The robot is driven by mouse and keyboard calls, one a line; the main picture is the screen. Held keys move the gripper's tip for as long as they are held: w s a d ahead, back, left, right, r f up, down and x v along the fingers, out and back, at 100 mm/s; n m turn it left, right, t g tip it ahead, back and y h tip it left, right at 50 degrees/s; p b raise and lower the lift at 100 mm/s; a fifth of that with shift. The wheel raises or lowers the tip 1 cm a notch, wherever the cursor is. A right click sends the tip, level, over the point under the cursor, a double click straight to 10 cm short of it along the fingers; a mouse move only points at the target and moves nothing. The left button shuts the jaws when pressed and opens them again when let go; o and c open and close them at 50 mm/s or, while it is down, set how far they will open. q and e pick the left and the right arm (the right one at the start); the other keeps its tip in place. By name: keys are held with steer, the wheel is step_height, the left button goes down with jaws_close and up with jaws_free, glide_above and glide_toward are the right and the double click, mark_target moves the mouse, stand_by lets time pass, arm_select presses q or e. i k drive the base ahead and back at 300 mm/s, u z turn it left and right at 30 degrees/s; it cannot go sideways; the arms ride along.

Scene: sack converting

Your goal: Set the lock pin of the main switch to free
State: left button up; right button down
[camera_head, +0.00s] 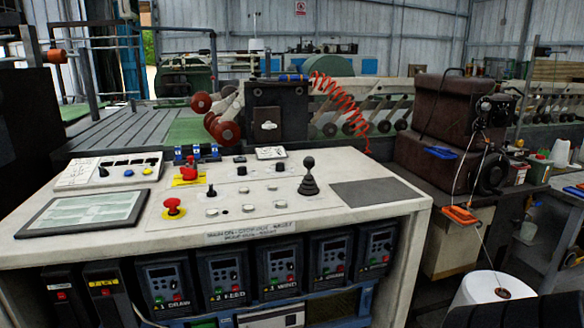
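A red rotary handle on a yellow plate (187,178) stands at the back of the white control desk (330,237), left of centre; it looks like the main switch. Its lock pin is too small to make out, so I cannot tell its position. Neither of my grippers shows in the head view.
A red mushroom button (173,208) sits in front of the switch. A black joystick (308,180) stands to the right. A screen (85,212) lies at the left. Several drive units (282,267) are below the desk top. A dark machine box (277,108) stands behind.

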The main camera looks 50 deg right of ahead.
mark_target(191, 159)
steer(key=z, duration=1.25)
